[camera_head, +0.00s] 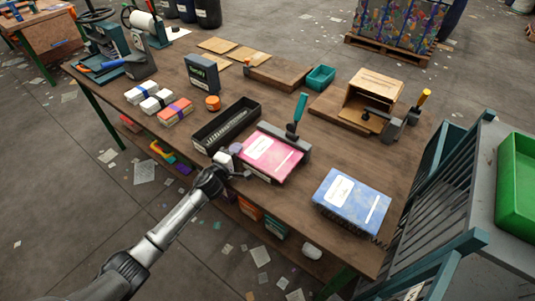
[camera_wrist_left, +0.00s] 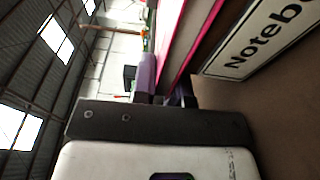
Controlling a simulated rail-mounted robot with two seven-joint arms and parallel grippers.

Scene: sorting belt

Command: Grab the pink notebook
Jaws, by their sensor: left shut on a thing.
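The pink notebook (camera_head: 272,157) lies flat near the front edge of the wooden workbench (camera_head: 325,158), with a pale label on its cover. My left gripper (camera_head: 232,164) is at the notebook's left front corner and is shut on it. In the left wrist view, the notebook's pink cover edge (camera_wrist_left: 178,28) runs up from the left gripper (camera_wrist_left: 166,94). A white "Notebo..." label (camera_wrist_left: 257,38) is beside it, partly cut off. The contact between fingers and notebook is mostly hidden. My right gripper is not in view.
A grey clamp with a teal handle (camera_head: 298,112) stands against the notebook's back edge. A black tray (camera_head: 225,125) is behind the gripper. A blue notebook (camera_head: 351,202) lies to the right, with bare bench between. A green bin (camera_head: 518,176) is at the far right.

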